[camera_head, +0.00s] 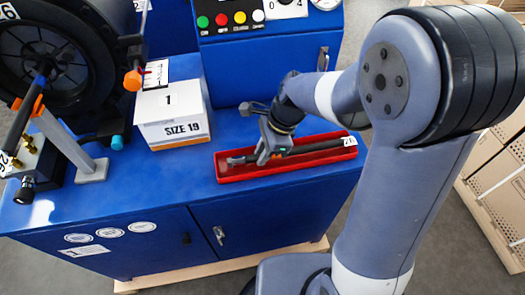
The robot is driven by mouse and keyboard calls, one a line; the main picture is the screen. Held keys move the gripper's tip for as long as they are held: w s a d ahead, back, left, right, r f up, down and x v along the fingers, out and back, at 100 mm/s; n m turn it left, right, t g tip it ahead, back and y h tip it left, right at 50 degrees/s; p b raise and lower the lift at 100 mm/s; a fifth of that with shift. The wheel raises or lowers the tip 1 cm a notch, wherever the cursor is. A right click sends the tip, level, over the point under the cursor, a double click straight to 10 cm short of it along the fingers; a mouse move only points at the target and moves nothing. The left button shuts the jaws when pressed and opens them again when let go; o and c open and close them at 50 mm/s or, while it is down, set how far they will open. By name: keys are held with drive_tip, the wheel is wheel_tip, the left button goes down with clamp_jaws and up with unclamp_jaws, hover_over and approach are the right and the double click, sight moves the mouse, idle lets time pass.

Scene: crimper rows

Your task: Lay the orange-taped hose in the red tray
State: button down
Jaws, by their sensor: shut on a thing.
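A long red tray (222,178) sits on the blue bench top. A dark hose (318,147) with a metal fitting at its left end and a white "26" tag at its right end lies lengthwise within the tray's outline. My gripper (270,155) reaches down over the tray and is shut on this hose left of its middle. Small orange marks show beside the fingers; I cannot tell whether they are tape on the hose or part of the gripper. The fingers hide part of the hose, and I cannot tell if it touches the tray floor.
A white box marked "SIZE 19" (176,128) stands left of the tray. A large black round machine (60,60) fills the back left, with a dark, orange-banded rod (22,122) before it. A control panel (240,18) stands behind.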

drive_tip(key=shift+f+b, duration=0.35)
drive_tip(key=shift+f, duration=0.2)
drive_tip(key=c, duration=1.2)
unclamp_jaws()
drive_tip(key=shift+c, duration=0.2)
drive_tip(key=shift+r, duration=0.15)
drive_tip(key=shift+r+p, duration=2.9)
drive_tip(key=shift+p, duration=0.15)
drive_tip(key=shift+f, duration=0.25)
wheel_tip(320, 180, down, 6)
drive_tip(key=b, duration=0.6)
drive_tip(key=shift+r, duration=0.15)
drive_tip(key=shift+r, duration=0.15)
